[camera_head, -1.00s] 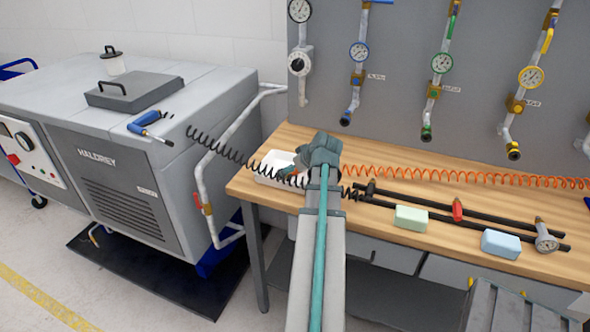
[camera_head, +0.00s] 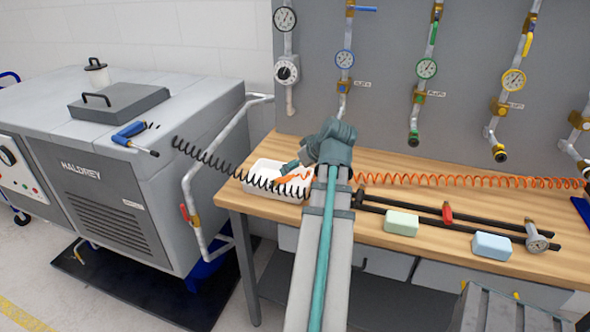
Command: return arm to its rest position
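My arm reaches from the bottom of the head view toward the wooden bench (camera_head: 470,258). Its end, with my gripper (camera_head: 292,168), is over the white tray (camera_head: 262,171) at the bench's left end. The fingers are small and partly hidden by the wrist, so their opening does not show clearly. Something orange shows in or behind the tray near the fingers; I cannot tell what it is. A green foam block (camera_head: 401,223) and a blue foam block (camera_head: 492,246) lie on the bench to the right, apart from my gripper.
Black rods with a red-handled valve (camera_head: 447,213) and a gauge (camera_head: 537,238) lie on the bench. An orange coiled hose (camera_head: 450,180) runs along the back, below wall pipes with gauges. A grey machine (camera_head: 120,185) stands left. A dark coiled hose (camera_head: 225,169) spans the gap.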

